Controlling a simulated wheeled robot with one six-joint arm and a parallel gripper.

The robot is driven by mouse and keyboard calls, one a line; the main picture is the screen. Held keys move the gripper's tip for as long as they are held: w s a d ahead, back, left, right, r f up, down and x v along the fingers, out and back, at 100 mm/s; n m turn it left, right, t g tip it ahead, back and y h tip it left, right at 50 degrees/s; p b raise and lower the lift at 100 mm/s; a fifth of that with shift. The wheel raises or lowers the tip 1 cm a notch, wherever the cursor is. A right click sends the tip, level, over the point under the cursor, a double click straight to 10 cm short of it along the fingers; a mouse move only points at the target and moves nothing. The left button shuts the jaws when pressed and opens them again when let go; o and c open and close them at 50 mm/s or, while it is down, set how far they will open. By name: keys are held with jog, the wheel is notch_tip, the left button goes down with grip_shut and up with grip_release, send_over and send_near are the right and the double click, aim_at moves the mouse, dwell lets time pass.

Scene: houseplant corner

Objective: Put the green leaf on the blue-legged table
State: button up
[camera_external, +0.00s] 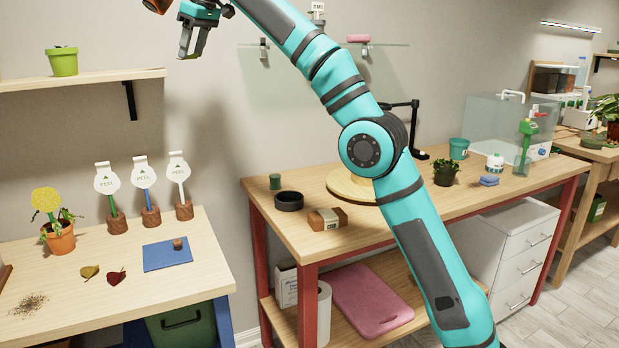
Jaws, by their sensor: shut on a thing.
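My gripper (192,52) is at the upper left, high above the blue-legged table (110,262), with its fingers pointing down. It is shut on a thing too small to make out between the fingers. The blue-legged table stands at the lower left, and one blue leg shows at its right front. A yellowish leaf (89,271) and a dark red leaf (116,277) lie on its top. I cannot make out a green leaf anywhere.
The blue-legged table also holds a potted yellow flower (59,240), a blue mat (167,254) with a small brown block, several white-headed stands and dark crumbs. Its front middle is bare. A wall shelf (80,80) with a green pot is left of my gripper. A red-legged table (300,238) stands right.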

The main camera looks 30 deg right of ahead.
jog(key=s+a+f+n, duration=0.25)
jog(key=a+f, duration=0.25)
jog(key=a, duration=0.6)
jog(key=n+g+y, duration=0.1)
jog(key=n+g, duration=0.2)
jog(key=n, duration=0.3)
send_over(118, 255)
jog(key=d, duration=0.1)
notch_tip(118, 255, down, 37)
jog(key=shift+d, duration=0.15)
jog(key=shift+s+f, duration=0.1)
jog(key=shift+f, duration=0.1)
jog(key=shift+f, duration=4.9)
jog(key=shift+f, duration=0.15)
